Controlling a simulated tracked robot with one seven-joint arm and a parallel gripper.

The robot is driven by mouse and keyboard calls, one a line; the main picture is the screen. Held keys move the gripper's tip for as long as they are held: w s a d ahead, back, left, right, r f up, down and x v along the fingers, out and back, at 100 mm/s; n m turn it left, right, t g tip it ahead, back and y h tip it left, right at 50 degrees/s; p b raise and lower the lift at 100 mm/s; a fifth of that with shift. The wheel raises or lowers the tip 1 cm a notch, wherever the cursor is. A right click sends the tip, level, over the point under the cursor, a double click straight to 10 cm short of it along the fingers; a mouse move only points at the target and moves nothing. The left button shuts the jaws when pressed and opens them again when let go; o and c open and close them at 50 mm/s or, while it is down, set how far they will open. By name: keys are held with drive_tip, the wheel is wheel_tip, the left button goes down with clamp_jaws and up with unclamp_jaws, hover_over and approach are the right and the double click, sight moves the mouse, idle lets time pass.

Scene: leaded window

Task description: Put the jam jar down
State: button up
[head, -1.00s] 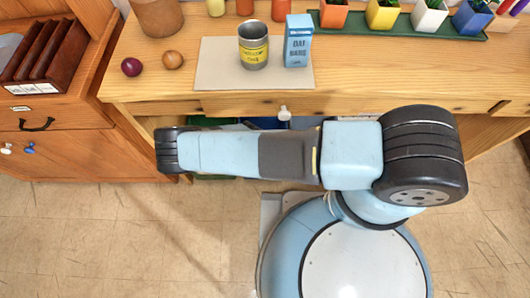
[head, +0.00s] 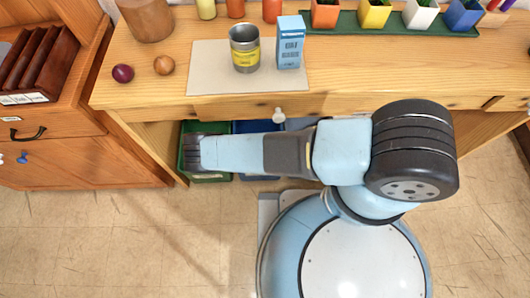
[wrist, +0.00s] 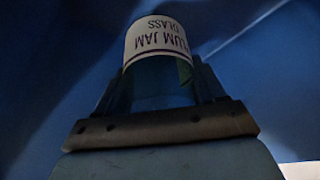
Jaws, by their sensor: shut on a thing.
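The jam jar (wrist: 158,40) shows in the wrist view, clear glass with a white label reading "PLUM JAM GLASS", upside down in the picture. My gripper (wrist: 162,80) is shut on it, a finger on each side. Dark blue walls surround the jar in the wrist view, seemingly the inside of the blue bin (head: 256,127) under the table. I cannot tell whether the jar touches the bottom. In the head view my arm reaches over the bins, and the gripper and jar are hidden.
A green bin (head: 189,155) stands left of the blue one, and a grey bin (head: 300,123) right of it. The wooden table (head: 400,75) overhangs them. On it, a labelled tin (head: 245,50) and a blue carton (head: 290,45) stand on a beige mat (head: 207,70).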

drive_tip(key=shift+f, duration=0.35)
drive_tip(key=shift+f, duration=0.6)
drive_tip(key=o, duration=1.2)
drive_tip(key=shift+c, duration=0.2)
drive_tip(key=shift+r, duration=0.1)
drive_tip(key=shift+r, duration=0.55)
drive_tip(key=v, duration=1.2)
drive_tip(key=shift+s, duration=0.1)
